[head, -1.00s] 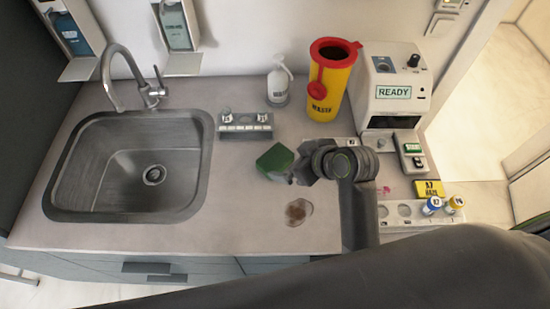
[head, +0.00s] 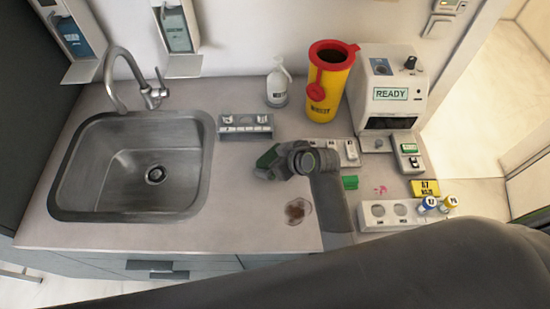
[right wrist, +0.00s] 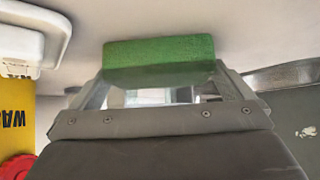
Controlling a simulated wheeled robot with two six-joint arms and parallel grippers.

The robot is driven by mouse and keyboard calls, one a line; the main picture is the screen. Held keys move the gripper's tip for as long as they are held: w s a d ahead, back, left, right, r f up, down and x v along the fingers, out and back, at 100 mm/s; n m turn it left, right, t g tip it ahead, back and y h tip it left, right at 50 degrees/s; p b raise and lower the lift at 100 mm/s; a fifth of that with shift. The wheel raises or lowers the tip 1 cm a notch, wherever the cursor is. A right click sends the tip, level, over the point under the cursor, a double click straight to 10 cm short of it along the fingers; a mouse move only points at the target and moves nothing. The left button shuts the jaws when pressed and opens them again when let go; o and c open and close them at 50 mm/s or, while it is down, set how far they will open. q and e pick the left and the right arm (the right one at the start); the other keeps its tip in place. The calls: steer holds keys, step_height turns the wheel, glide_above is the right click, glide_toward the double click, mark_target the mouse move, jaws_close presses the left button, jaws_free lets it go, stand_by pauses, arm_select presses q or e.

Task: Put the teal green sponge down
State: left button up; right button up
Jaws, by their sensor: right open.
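The green sponge (head: 268,157) is on or just above the counter, right of the sink; its underside is hidden. My right gripper (head: 266,172) is at the sponge and partly covers it. In the right wrist view the sponge (right wrist: 158,62) spans the space at the open fingertips (right wrist: 165,82). I cannot tell whether a finger touches it. My left gripper is not in view.
A brown stain (head: 298,210) lies on the counter (head: 235,215) in front of the gripper. The sink (head: 145,165) is left. A vial rack (head: 385,215) is right.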

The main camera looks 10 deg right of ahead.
steer(key=shift+w+a+f, duration=0.15)
steer(key=c, duration=0.8)
